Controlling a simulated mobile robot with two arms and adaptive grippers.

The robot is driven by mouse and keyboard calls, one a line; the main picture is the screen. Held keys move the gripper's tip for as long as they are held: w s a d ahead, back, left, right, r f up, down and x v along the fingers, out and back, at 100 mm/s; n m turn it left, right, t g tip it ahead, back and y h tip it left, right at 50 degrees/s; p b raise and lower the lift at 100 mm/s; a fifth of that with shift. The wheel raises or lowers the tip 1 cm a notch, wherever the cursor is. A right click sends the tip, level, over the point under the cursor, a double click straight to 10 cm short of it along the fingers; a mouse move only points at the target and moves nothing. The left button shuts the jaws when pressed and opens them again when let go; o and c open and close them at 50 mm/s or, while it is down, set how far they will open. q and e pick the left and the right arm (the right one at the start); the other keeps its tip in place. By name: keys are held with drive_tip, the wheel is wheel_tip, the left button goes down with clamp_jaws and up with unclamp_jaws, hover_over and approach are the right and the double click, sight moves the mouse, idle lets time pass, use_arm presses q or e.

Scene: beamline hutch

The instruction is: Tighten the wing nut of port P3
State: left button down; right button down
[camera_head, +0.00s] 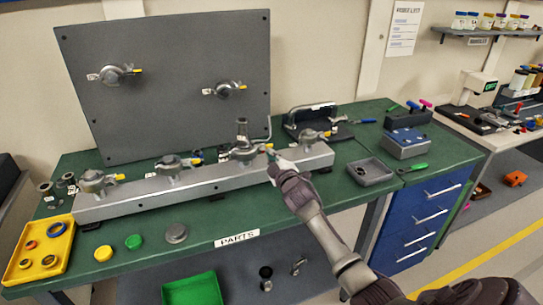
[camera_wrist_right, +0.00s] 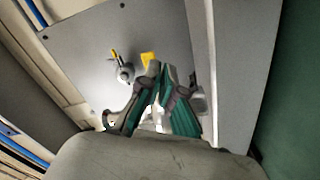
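Several metal ports with clamps stand in a row on the grey rail (camera_head: 130,201). The third from the left (camera_head: 243,152), which I take for P3, carries an upright metal fitting with a bent tube. Its label is too small to read surely. My right gripper (camera_head: 269,152) is at the right side of this port's clamp, where the wing nut is hidden. In the right wrist view the fingertips (camera_wrist_right: 158,72) are close together, with a yellow piece (camera_wrist_right: 148,59) just beyond them. I cannot tell whether they touch or hold the wing nut. My left gripper is out of view.
A grey panel (camera_head: 165,110) with two more ports stands behind the rail. A grey tray (camera_head: 370,171) and blue box (camera_head: 405,145) are at right. A green bin (camera_head: 192,292) is below.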

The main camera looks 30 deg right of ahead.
drive_tip(key=shift+f+m, duration=0.2)
drive_tip(key=shift+m, duration=0.1)
drive_tip(key=c, duration=1.7)
unclamp_jaws()
drive_tip(key=shift+o, duration=0.3)
drive_tip(key=shift+r, duration=0.1)
drive_tip(key=v, duration=1.2)
